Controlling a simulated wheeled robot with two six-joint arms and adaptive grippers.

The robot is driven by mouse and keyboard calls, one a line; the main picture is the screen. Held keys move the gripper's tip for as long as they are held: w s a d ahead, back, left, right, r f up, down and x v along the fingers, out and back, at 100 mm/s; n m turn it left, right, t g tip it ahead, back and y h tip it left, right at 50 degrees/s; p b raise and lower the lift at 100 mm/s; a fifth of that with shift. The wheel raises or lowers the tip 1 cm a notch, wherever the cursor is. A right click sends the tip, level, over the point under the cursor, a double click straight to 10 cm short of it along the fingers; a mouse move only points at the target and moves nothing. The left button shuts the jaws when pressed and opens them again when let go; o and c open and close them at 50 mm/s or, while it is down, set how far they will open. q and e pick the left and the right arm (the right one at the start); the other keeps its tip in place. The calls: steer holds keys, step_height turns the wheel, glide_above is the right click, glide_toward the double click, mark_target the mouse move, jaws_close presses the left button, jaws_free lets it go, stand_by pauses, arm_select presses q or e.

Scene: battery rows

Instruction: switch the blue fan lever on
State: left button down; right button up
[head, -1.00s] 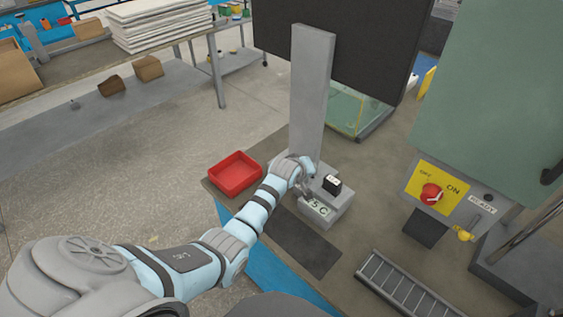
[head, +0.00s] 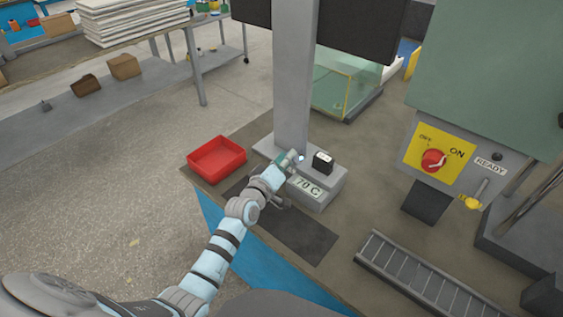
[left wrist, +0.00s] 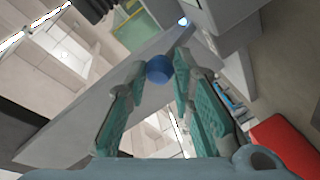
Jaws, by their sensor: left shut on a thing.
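The blue ball-shaped knob of the fan lever (left wrist: 159,69) shows in the left wrist view, between my fingertips. My left gripper (left wrist: 160,80) is shut on it. In the head view my left gripper (head: 291,160) is at the base of the grey post (head: 294,90), beside the grey box (head: 318,199) with a display reading about 70 C. There the gripper hides the lever, so I cannot tell its position. My right gripper is not in view.
A red tray (head: 217,158) is left of the post. A black block (head: 323,162) stands on the grey box. A yellow panel with a red rotary switch (head: 433,160) is at the right, above a yellow-knobbed lever (head: 473,202). A ribbed rack (head: 410,278) lies in front.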

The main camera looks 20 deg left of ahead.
arm_select(q)
steer(key=shift+d, duration=0.1)
steer(key=c, duration=1.8)
jaws_free()
steer(key=o, duration=0.4)
steer(key=shift+w+d, duration=0.15)
steer(key=shift+w, duration=0.05)
steer(key=shift+c, duration=0.2)
steer(key=shift+o, duration=0.2)
steer(key=shift+w+f, duration=0.2)
steer(key=shift+s, duration=0.2)
steer(key=s+a+r, duration=0.1)
steer(key=s, duration=1)
steer(key=shift+s+r, duration=0.3)
steer(key=shift+c, duration=0.3)
